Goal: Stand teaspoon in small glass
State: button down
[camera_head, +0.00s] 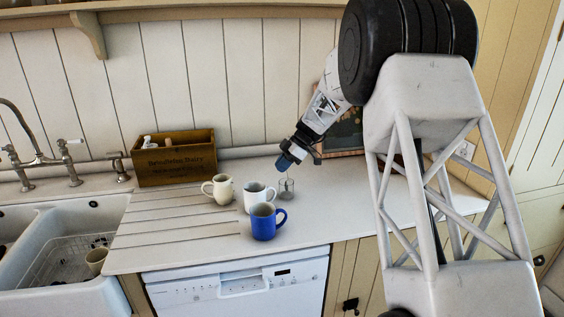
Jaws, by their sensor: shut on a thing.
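The small glass (286,188) stands on the worktop, clear and upright, just right of the white mug. My gripper (285,163) comes down from the upper right and is directly above the glass, tilted. It is shut on the teaspoon, which is very small in this view; only a thin sliver shows below the fingertips, near the glass rim. I cannot tell whether the spoon's lower end is inside the glass.
A cream mug (222,189), a white mug (256,195) and a blue mug (264,224) stand close to the glass on its left and front. A wooden box (176,160) stands at the back left. The sink (62,245) is at far left. Worktop right of the glass is clear.

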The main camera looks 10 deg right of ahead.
jog(key=shift+f, duration=0.4)
jog(key=shift+f, duration=0.1)
jog(key=c, duration=1.1)
grip_release()
jog(key=shift+c, duration=0.2)
jog(key=v, duration=0.8)
